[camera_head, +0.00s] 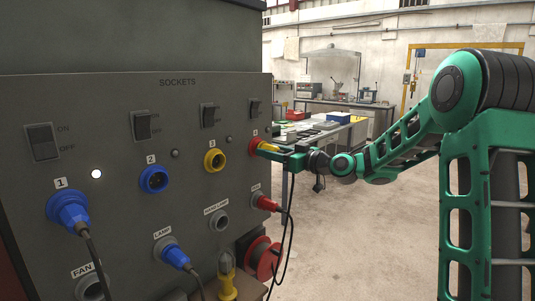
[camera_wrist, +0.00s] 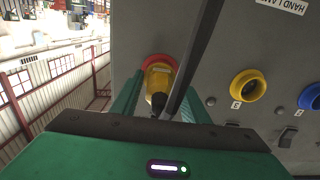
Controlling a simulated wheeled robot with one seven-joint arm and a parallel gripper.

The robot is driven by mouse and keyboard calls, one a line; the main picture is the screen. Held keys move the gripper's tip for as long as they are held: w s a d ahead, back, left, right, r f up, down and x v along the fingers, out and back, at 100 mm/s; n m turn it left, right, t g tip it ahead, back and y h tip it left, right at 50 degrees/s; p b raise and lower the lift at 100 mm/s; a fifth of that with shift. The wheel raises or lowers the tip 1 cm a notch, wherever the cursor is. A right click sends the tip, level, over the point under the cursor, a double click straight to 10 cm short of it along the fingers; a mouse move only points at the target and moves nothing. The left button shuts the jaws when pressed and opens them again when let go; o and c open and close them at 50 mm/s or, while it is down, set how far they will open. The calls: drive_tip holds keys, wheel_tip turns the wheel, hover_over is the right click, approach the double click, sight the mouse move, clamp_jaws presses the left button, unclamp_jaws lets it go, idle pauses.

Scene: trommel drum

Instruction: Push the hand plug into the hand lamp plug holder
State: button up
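The yellow hand plug (camera_head: 268,147) is at the red-ringed socket (camera_head: 254,146) at the right edge of the grey panel. It also shows in the wrist view (camera_wrist: 157,84), in front of the red ring (camera_wrist: 158,61). My gripper (camera_head: 276,150) has its fingers on both sides of the plug and appears shut on it. How deep the plug sits in the red socket cannot be told. The grey hand lamp plug holder (camera_head: 219,221), under the HAND LAMP label, is empty and lies lower left of my gripper. It is not visible in the wrist view.
Blue plugs sit in socket 1 (camera_head: 69,210) and the LAMP holder (camera_head: 170,252). A red plug (camera_head: 266,203) sits below my gripper. Blue socket 2 (camera_head: 154,179) and yellow socket 3 (camera_head: 214,160) are empty. A black cable (camera_wrist: 202,45) crosses the wrist view beside the plug.

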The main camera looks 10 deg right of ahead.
drive_tip(key=shift+v, duration=2.95)
drive_tip(key=shift+s+d, duration=0.1)
drive_tip(key=shift+v, duration=2.4)
drive_tip(key=shift+f, duration=0.1)
